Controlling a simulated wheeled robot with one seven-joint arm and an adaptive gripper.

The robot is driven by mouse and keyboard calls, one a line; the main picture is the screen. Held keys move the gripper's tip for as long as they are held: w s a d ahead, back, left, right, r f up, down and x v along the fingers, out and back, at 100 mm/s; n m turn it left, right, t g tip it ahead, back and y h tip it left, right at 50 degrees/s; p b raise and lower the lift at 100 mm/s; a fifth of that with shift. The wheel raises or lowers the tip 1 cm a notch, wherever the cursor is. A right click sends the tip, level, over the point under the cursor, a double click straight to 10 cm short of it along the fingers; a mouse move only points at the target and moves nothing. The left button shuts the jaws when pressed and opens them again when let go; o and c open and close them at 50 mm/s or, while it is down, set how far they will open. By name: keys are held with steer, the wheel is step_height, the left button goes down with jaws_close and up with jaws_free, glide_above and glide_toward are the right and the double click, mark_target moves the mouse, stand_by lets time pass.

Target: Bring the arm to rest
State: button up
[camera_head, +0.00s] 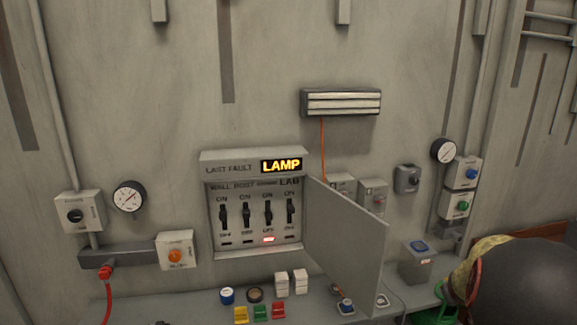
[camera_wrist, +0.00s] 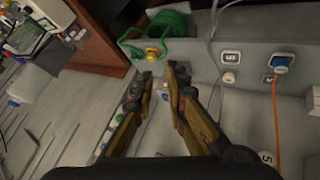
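My gripper (camera_wrist: 162,76) shows in the wrist view with its two fingers apart and nothing visible between the tips. The tips point toward a green coiled hose (camera_wrist: 172,28) and a yellow fitting (camera_wrist: 152,54). In the head view a large dark rounded part of my arm fills the lower right corner; the fingers cannot be made out clearly there. The switch panel (camera_head: 214,240) has several black switches and its grey door (camera_head: 345,238) stands open to the right.
A ledge below the panel carries a blue-topped button (camera_head: 227,296) and coloured blocks (camera_head: 260,312). Gauges (camera_head: 129,197), control boxes (camera_head: 78,213) and a louvred lamp (camera_head: 341,103) are on the wall. An orange cable (camera_wrist: 276,125) runs from a blue plug. The upper wall is mostly clear.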

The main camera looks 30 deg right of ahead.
steer(key=s+a+r+n+y+b, duration=0.1)
steer(key=a+n+y+b, duration=0.1)
steer(key=a, duration=1.6)
steer(key=s+a+r+n+t+y+b, duration=0.1)
steer(key=s+a+y+b, duration=0.1)
steer(key=a, duration=1.7)
steer(key=s+a+r+n+y+b, duration=0.1)
steer(key=a+n+y+b, duration=0.1)
steer(key=a, duration=1.7)
steer(key=shift+s+n+t+y+b, duration=0.3)
steer(key=shift+s+t+y+b, duration=0.1)
steer(key=shift+y+b, duration=0.6)
